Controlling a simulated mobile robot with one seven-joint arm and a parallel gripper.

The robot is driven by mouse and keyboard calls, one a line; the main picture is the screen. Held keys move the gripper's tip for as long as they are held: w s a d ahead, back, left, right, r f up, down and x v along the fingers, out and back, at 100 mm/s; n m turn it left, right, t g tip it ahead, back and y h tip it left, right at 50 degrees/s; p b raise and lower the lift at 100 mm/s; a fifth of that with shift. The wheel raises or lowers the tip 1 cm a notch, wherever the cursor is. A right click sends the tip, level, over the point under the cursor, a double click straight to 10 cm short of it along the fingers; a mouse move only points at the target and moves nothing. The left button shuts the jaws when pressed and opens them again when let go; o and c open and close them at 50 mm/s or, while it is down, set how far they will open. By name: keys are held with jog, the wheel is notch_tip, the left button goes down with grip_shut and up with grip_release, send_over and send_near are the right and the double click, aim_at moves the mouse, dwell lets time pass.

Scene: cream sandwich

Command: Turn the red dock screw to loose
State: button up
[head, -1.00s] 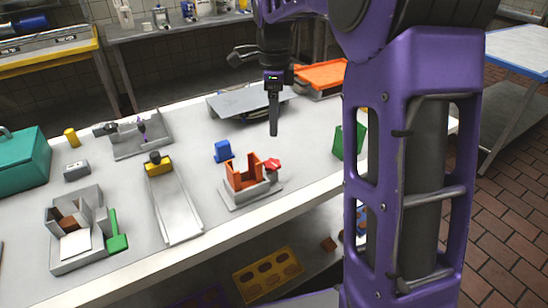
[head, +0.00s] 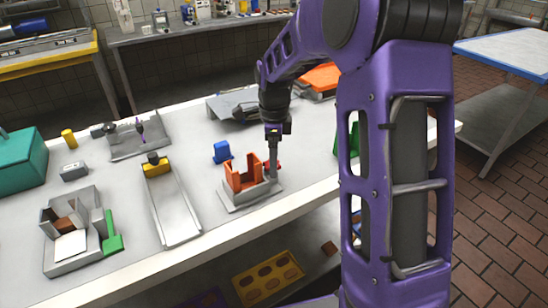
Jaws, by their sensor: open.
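The dock is a grey base (head: 240,205) with an orange U-shaped holder (head: 245,178) on it, near the front edge of the white table. The red dock screw (head: 279,164) is at the dock's right side, and only small bits of red show around my fingers. My gripper (head: 273,174) points down right at the screw, in front of it in this view. It is open, with nothing seen held. I cannot tell whether the fingers touch the screw or straddle it.
A blue block (head: 221,152) stands behind the dock. A grey slide with a yellow block (head: 157,167) lies to the left. A green object (head: 353,140) is partly hidden behind my arm at right. The table (head: 205,190) between slide and dock is clear.

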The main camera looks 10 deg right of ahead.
jog(key=c, duration=1.4)
jog(key=shift+n, duration=0.3)
jog(key=n+p, duration=0.1)
jog(key=n, duration=0.4)
jog(key=shift+w+p, duration=0.1)
jog(key=shift+p, duration=0.3)
jog(key=n+p, duration=0.1)
jog(key=n, duration=0.5)
jog(key=shift+w+n, duration=0.15)
jog(key=shift+n, duration=0.15)
jog(key=n+p, duration=0.1)
jog(key=n, duration=0.5)
jog(key=shift+w+a+p, duration=0.1)
jog(key=shift+a+p, duration=0.1)
jog(key=shift+p, duration=0.2)
jog(key=n+p, duration=0.1)
jog(key=n, duration=0.4)
jog(key=shift+a, duration=0.1)
jog(key=shift+n, duration=0.4)
